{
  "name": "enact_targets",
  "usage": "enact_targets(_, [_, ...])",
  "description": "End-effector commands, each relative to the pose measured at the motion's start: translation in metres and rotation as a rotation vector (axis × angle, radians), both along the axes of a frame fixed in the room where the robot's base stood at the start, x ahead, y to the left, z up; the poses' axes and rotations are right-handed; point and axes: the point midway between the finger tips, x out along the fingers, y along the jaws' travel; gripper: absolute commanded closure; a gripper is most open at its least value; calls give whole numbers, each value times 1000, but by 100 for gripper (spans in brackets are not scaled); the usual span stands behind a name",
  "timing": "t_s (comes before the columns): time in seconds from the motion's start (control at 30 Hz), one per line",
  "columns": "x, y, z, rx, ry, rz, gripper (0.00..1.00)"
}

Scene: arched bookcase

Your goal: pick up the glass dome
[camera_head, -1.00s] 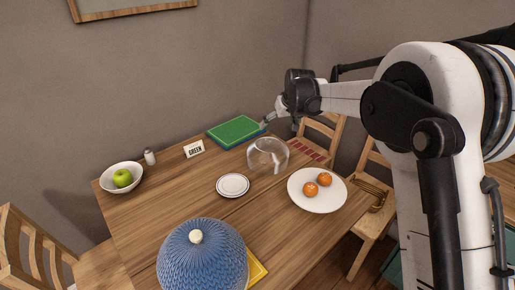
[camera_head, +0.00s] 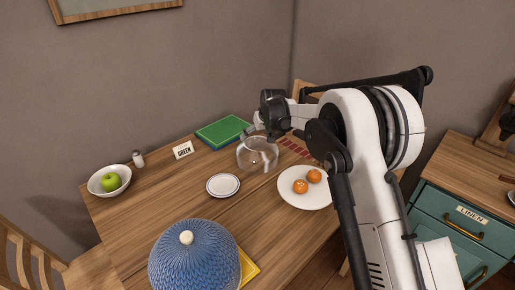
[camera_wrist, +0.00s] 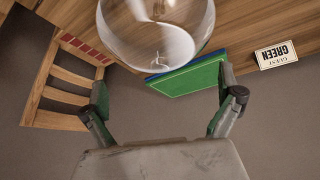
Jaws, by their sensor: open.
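The clear glass dome (camera_head: 257,155) stands on the wooden table, between the green book and the plate of oranges. In the wrist view the glass dome (camera_wrist: 158,38) fills the top middle, beyond the fingertips. My gripper (camera_wrist: 165,95) is open, with its two fingers spread wide and nothing between them. In the head view my gripper (camera_head: 258,128) is at the dome's upper rear side, partly hidden by my wrist. I cannot tell whether a finger touches the glass.
A green book (camera_head: 222,131) lies behind the dome, beside a "GREEN" card (camera_head: 183,150). A small white plate (camera_head: 223,185), a white plate (camera_head: 304,201) with oranges (camera_head: 300,187), and a blue dome (camera_head: 195,258) are nearby. A bowl (camera_head: 98,187) holds an apple. Chairs surround the table.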

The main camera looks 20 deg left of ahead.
Motion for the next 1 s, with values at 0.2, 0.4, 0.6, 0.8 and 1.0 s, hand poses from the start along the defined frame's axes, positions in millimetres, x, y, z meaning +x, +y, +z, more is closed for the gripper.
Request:
enact_targets(0.2, [10, 10, -24, 0, 0, 1, 0])
enact_targets(0.4, [16, 15, -38, 0, 0, 0, 0])
enact_targets(0.6, [17, 16, -40, 0, 0, 0, 0])
enact_targets(0.8, [17, 16, -40, 0, 0, 0, 15])
enact_targets(1.0, [17, 15, -40, 0, 0, 0, 41])
